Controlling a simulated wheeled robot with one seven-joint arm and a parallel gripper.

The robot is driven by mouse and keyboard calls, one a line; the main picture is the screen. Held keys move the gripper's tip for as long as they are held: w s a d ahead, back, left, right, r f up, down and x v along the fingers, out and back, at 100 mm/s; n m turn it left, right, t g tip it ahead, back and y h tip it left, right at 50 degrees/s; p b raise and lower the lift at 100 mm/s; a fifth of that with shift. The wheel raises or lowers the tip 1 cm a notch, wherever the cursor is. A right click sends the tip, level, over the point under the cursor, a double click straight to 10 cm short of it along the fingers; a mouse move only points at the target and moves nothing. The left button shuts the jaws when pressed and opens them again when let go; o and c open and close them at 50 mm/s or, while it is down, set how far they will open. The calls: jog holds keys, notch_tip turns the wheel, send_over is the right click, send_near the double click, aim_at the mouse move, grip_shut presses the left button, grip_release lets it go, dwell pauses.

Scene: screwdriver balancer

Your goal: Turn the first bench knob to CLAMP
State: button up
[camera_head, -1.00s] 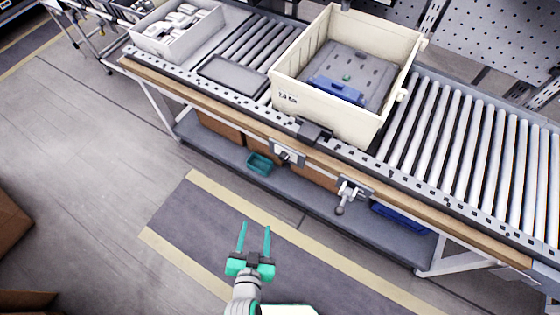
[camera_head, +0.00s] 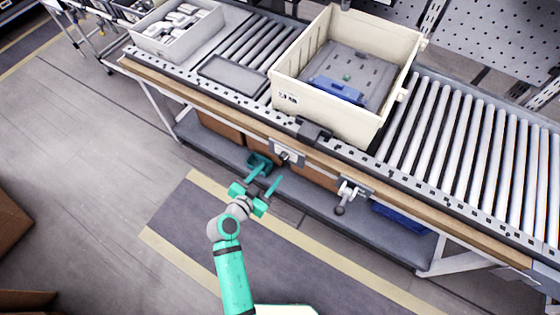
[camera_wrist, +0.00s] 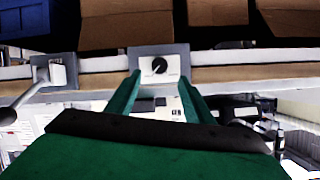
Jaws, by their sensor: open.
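A bench knob (camera_wrist: 159,66) shows in the wrist view as a small black dial with a light pointer mark on a white plate. The plate's lettering is too small to read. In the head view the knob's plate (camera_head: 288,154) sits on the bench's front rail, below the cream bin. My gripper (camera_head: 268,174) is open and empty, out in front of the bench and a little below and left of that plate. In the wrist view its two green fingers (camera_wrist: 160,82) point toward the knob, one to each side of it, with no contact visible.
A lever handle (camera_head: 346,196) on a second plate juts from the rail to the right. The cream bin (camera_head: 322,115) stands on the roller bench above. The floor in front is clear.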

aim_at(282, 159)
jog(key=x, duration=0.9)
jog(key=shift+a, duration=0.1)
jog(key=c, duration=1)
